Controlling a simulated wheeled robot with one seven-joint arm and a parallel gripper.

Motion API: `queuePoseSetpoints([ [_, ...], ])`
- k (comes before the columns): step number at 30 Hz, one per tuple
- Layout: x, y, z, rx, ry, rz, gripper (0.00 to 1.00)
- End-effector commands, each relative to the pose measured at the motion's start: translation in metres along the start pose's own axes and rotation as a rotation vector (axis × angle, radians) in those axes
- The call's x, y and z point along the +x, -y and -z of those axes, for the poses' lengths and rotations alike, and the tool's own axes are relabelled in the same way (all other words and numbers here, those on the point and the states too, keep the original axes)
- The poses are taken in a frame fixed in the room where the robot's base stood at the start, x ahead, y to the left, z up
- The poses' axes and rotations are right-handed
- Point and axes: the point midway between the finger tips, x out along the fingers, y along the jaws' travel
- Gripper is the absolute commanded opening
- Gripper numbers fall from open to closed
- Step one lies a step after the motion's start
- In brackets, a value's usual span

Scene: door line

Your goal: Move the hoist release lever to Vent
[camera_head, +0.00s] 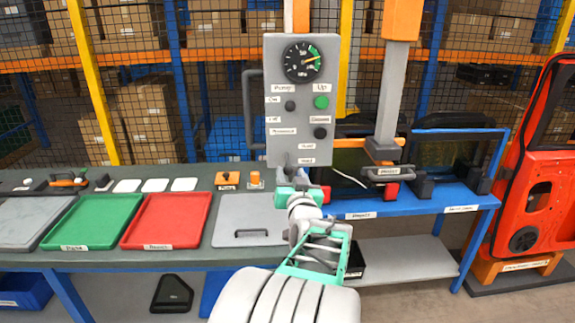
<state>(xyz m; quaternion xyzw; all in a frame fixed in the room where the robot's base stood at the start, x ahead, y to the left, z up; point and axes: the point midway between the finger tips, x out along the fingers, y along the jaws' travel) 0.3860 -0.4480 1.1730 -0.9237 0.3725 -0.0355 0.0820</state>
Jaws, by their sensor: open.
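The grey hoist control panel (275,80) stands upright at the centre. Near its bottom are two small label plates, an upper one (307,145) and a lower one (307,161), too small to read surely. A small grey part that looks like the release lever (287,161) shows left of the lower plate. Its lower end is hidden by my gripper, so its setting is unclear. My gripper (304,188), with teal fingers, is open just below the panel's bottom edge. I cannot tell whether it touches the lever.
The panel also has a gauge (303,62), a green button (321,102) and dark knobs. A grey handle (252,108) is on its left side. Green (92,220) and red (166,220) trays lie on the bench at left. A red door (535,160) stands at right.

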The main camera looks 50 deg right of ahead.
Motion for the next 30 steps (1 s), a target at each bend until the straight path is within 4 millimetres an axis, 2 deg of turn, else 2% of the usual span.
queuePoseSetpoints([
  [3,0.025,0.001,0.001,0.0,0.006,0.002,0.45],
  [7,0.045,0.001,0.001,0.0,0.005,0.001,0.45],
  [11,0.054,0.001,0.0,0.0,0.004,0.001,0.45],
  [17,0.054,0.001,-0.001,-0.001,0.003,0.0,0.45],
  [30,0.054,0.001,-0.001,-0.001,0.004,0.0,0.1],
])
